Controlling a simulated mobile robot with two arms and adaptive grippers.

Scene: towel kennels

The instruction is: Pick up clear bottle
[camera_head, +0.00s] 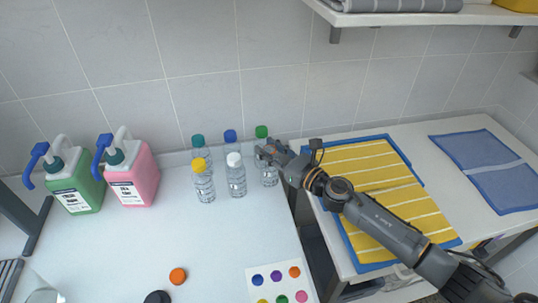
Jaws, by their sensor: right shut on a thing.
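Several clear bottles with coloured caps stand in two rows near the back wall. The front row has a yellow-capped bottle (204,185), a white-capped bottle (236,181) and a clear bottle (269,177) at its right end. My right gripper (268,155) is shut around the top of that right-end bottle. The gripper hides the bottle's cap. The bottle looks upright; I cannot tell whether it is off the counter. Behind stand a teal-capped bottle (199,146), a blue-capped one (231,142) and a green-capped one (262,136). My left gripper is out of view.
Green (82,192) and pink (135,180) pump jugs stand at left. Yellow towels (368,172) and a blue towel (486,165) lie on the right counter.

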